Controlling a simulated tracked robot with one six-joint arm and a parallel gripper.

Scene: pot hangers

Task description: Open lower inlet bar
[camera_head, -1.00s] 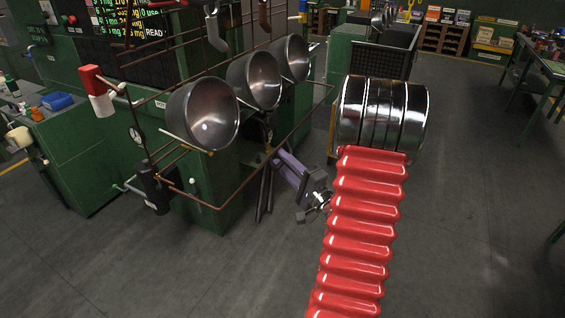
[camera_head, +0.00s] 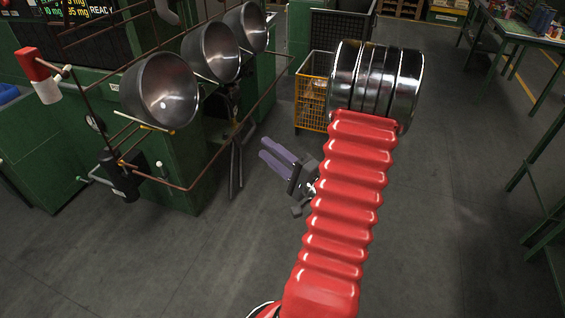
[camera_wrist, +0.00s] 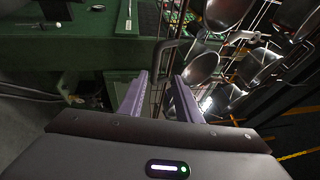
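A thin copper-coloured bar (camera_head: 226,143) runs low in front of the green machine. It bends at a front corner and joins a black valve block (camera_head: 122,176) at the left. It looks like the lower inlet bar, but no label confirms this. My gripper (camera_head: 264,147), with purple fingers, is in free air to the right of the bar, apart from it. In the wrist view my gripper (camera_wrist: 159,76) shows its two fingers apart with nothing held between them. Bars and bowls lie beyond the fingertips there.
Several metal bowls (camera_head: 160,90) hang along the machine (camera_head: 185,155) above the bar. A red and white fixture (camera_head: 42,76) is at the left. A yellow wire crate (camera_head: 313,95) stands behind my arm. The grey floor at right is clear up to a green table (camera_head: 528,43).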

